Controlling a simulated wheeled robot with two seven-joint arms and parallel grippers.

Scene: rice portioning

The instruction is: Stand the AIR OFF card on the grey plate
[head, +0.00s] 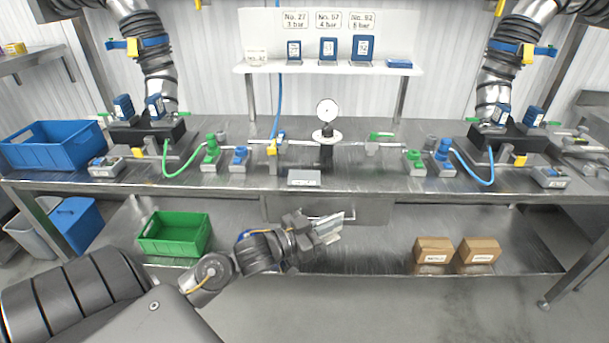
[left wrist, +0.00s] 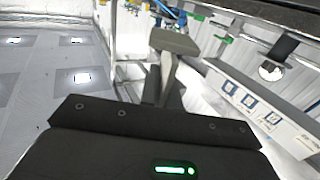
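My right gripper is out of view.
The white shelf (head: 420,70) carries several blue cards in stands. A round gauge (head: 327,110), valves and hoses fill the back of the bench (head: 340,183). A green crate (head: 175,233) and two cardboard boxes (head: 434,250) sit on the lower shelf. A blue bin (head: 52,145) stands left.

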